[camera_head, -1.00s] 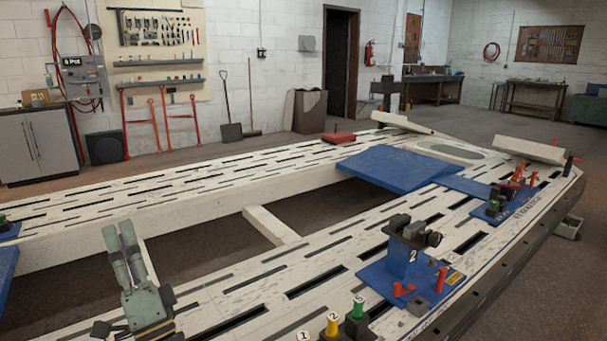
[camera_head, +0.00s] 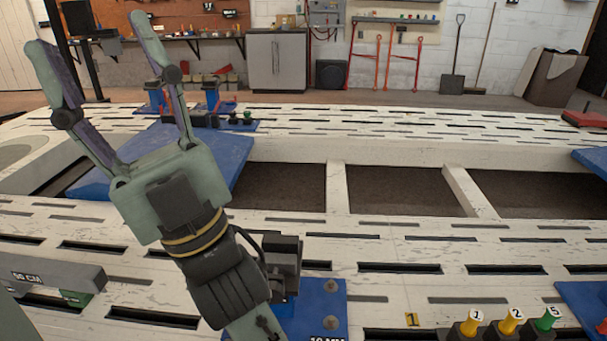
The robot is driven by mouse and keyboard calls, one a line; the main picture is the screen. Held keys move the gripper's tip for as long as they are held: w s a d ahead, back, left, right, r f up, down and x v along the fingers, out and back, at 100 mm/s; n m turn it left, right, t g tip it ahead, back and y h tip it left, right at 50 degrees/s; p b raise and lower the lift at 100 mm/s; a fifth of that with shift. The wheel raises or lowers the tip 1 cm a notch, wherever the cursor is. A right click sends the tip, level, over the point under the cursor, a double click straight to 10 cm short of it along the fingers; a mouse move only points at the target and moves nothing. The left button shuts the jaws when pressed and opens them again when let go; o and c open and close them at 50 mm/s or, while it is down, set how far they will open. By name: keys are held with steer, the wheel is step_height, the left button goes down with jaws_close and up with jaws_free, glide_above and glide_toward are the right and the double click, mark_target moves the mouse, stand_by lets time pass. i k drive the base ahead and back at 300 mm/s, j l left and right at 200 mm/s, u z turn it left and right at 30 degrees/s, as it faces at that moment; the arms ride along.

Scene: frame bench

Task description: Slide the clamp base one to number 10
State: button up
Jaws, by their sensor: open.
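My gripper (camera_head: 90,33) is raised at the left of the head view, its two long fingers spread apart and pointing up. Nothing is between them. A blue clamp base (camera_head: 318,300) with a dark clamp (camera_head: 288,262) lies on the near bench beam, partly hidden behind my wrist. No base number is readable on it; I cannot tell whether it is base one. A lettered mark at its lower edge is cut off by the frame. A small yellow tag marked 1 (camera_head: 412,320) is on the beam to its right.
Numbered yellow and green pins (camera_head: 510,322) stand at the lower right, beside another blue plate (camera_head: 588,300). A grey block lettered "CM" (camera_head: 50,272) lies at the left. A blue plate (camera_head: 215,155) is behind my gripper. Open gaps lie between the white slotted beams.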

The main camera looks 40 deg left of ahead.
mark_target(306, 306)
steer(key=k+u, duration=0.1)
steer(key=u, duration=0.95)
